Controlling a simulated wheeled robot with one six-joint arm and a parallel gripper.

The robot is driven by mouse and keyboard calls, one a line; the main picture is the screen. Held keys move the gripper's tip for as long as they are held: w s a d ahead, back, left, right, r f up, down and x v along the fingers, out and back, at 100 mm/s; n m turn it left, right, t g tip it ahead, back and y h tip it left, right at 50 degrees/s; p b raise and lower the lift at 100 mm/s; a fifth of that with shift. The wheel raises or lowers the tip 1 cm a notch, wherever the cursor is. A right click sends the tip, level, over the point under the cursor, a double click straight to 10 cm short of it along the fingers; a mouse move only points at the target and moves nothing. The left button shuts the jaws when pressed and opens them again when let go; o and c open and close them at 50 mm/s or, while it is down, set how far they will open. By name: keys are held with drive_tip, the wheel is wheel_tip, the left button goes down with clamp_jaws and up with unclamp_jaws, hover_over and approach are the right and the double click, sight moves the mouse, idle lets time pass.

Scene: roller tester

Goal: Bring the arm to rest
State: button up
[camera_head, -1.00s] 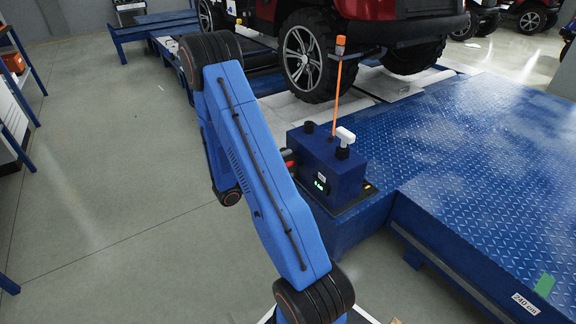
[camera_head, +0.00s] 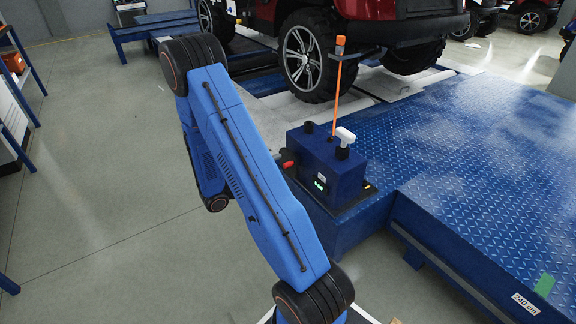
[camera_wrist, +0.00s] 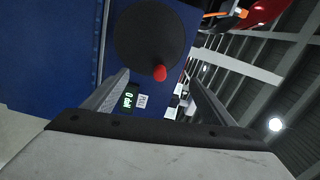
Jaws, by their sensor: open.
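My blue arm (camera_head: 250,170) stands in front of the blue control box (camera_head: 325,165) in the head view, its upper joint at upper left. The gripper itself is hidden in that view. In the wrist view my gripper (camera_wrist: 157,78) shows two grey fingers spread apart with nothing held between them. Beyond the fingers the blue box (camera_wrist: 45,55) shows a round black disc (camera_wrist: 150,35), a red knob (camera_wrist: 160,73) and a small green display (camera_wrist: 127,99). The red knob also shows at the box's left side in the head view (camera_head: 287,164).
An orange rod (camera_head: 337,95) and a white-topped lever (camera_head: 345,136) stand up from the box. A red vehicle with a large wheel (camera_head: 303,55) is behind. The blue tread-plate platform (camera_head: 470,150) fills the right. Open floor (camera_head: 90,190) lies to the left.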

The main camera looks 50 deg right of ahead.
drive_tip(key=shift+w+a, duration=0.1)
drive_tip(key=shift+a, duration=0.4)
idle(0.3)
drive_tip(key=shift+a+r+m, duration=0.1)
drive_tip(key=shift+r+m, duration=0.2)
drive_tip(key=shift+r, duration=0.05)
drive_tip(key=s+a+r+m+y, duration=0.9)
drive_tip(key=s+a+r+m, duration=0.3)
drive_tip(key=m, duration=0.6)
drive_tip(key=s+a+r+m+t+y, duration=0.4)
drive_tip(key=a+r+m, duration=0.1)
drive_tip(key=a+m, duration=0.3)
drive_tip(key=s+a+r+m+t+y, duration=0.4)
drive_tip(key=s+a+r+m+t, duration=0.1)
drive_tip(key=a+m, duration=0.3)
drive_tip(key=shift+a+r, duration=0.8)
drive_tip(key=shift+a, duration=0.1)
